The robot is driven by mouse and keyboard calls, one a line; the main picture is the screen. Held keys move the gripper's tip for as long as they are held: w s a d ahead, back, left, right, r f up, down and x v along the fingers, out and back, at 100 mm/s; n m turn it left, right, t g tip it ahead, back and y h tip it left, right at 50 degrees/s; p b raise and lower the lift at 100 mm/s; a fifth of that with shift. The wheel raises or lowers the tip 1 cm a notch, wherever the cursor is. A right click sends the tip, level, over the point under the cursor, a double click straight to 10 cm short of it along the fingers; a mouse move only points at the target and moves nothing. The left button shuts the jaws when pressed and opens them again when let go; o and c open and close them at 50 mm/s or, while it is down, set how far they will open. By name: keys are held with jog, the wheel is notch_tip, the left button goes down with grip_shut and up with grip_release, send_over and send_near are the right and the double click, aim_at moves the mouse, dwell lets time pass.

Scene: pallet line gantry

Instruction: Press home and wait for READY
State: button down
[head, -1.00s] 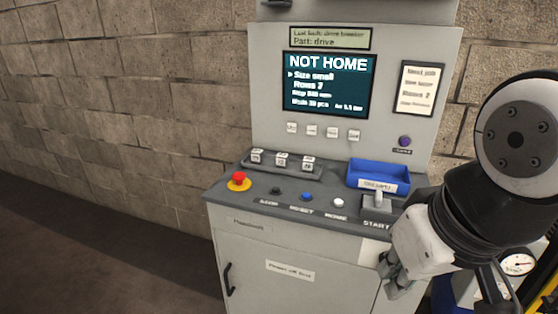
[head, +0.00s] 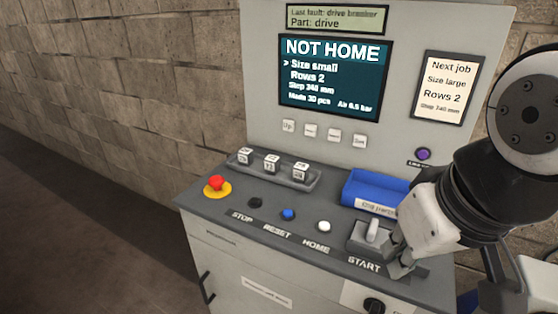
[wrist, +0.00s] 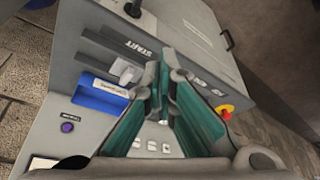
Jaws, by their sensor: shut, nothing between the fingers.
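The control panel screen (head: 336,80) reads NOT HOME, Size small, Rows 2. The white button (head: 324,227) is labelled HOME. To its left are the blue RESET button (head: 288,214) and the black STOP button (head: 255,202). My gripper (head: 402,266) is shut and empty, by the panel's front right, just right of the START lever (head: 372,232) and well right of HOME. In the wrist view, my closed fingertips (wrist: 165,75) lie over the panel, with the START lever (wrist: 125,71) beside them. They hide the HOME button there.
A red emergency stop (head: 217,185) sits at the left of the panel. A blue tray (head: 362,184) lies behind the lever. Three white blocks (head: 271,164) stand in a holder at the back. A purple button (head: 423,154) is on the upright face. The space above the button row is clear.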

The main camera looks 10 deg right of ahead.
jog(key=n+h+p, duration=0.8)
jog(key=n+p, duration=0.2)
jog(key=n, duration=0.5)
send_over(326, 227)
notch_tip(326, 227, down, 6)
jog(key=f, duration=0.1)
jog(key=shift+r, duration=0.25)
notch_tip(326, 227, down, 8)
jog(key=b, duration=0.3)
jog(key=shift+w, duration=0.15)
jog(key=shift+f+b, duration=0.4)
jog(key=shift+b, duration=0.05)
